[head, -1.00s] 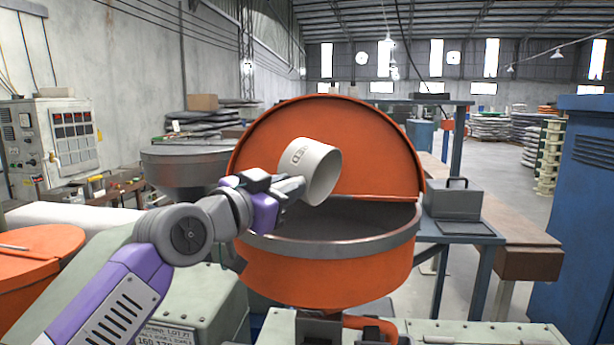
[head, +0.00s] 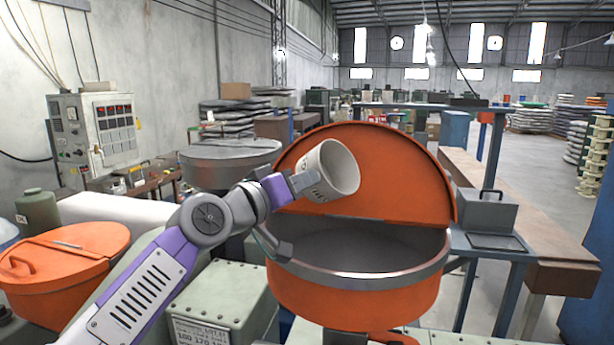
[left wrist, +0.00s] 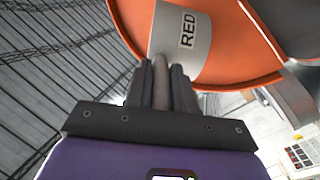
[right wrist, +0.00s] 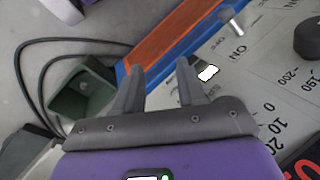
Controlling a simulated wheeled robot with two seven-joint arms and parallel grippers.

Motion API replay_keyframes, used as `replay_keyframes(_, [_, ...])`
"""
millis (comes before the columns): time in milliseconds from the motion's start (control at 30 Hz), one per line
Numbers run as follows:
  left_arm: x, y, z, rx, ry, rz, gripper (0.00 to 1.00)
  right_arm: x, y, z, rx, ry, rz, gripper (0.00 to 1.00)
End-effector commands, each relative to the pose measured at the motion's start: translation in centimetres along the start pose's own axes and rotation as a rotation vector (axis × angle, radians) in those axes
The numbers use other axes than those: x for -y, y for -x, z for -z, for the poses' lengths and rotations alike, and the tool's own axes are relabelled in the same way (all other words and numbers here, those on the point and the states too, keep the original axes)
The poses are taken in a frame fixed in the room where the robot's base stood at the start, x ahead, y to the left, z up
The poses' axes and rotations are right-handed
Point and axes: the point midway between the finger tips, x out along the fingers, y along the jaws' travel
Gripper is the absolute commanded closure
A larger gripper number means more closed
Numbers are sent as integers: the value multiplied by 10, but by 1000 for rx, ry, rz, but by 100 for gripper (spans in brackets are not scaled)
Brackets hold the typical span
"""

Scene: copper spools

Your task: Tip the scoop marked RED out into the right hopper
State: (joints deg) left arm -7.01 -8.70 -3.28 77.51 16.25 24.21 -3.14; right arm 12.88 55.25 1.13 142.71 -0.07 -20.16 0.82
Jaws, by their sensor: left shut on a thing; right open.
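The scoop (head: 328,172) is a pale cup, tilted with its mouth facing right and somewhat toward me in the head view. Its inside looks pale; I see no contents. The word RED reads on the scoop in the left wrist view (left wrist: 187,45). My left gripper (head: 297,185) is shut on the scoop's handle; its fingers also show in the left wrist view (left wrist: 162,82). The scoop is above the left part of the right hopper (head: 355,297), an orange bowl with a grey rim and raised orange lid. My right gripper (right wrist: 160,72) is open and empty.
A second orange hopper (head: 60,268) with its lid down stands at the left. A grey round vessel (head: 230,160) is behind my left arm. A grey box (head: 487,208) stands right of the open hopper. A marked dial panel (right wrist: 260,85) lies beyond my right gripper.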

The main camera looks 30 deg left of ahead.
Motion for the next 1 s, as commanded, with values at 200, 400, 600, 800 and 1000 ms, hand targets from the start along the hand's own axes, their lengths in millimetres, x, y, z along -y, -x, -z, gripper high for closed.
replay_keyframes(200, [2, 0, 15, -3, 305, 11, 100, 11, 30, -1, 0, 0, 0, 60])
replay_keyframes(400, [8, 0, 15, -1, 597, 22, 100, 18, 47, -2, 0, 0, 0, 60])
replay_keyframes(600, [14, 1, 4, -3, 947, 33, 100, 20, 54, -2, 0, 0, 0, 60])
replay_keyframes(800, [4, 0, 19, -3, 1014, 32, 100, 27, 72, -3, 0, 0, 0, 60])
replay_keyframes(1000, [-6, -1, 35, -2, 1011, 32, 100, 33, 88, -4, 0, 0, 0, 60])
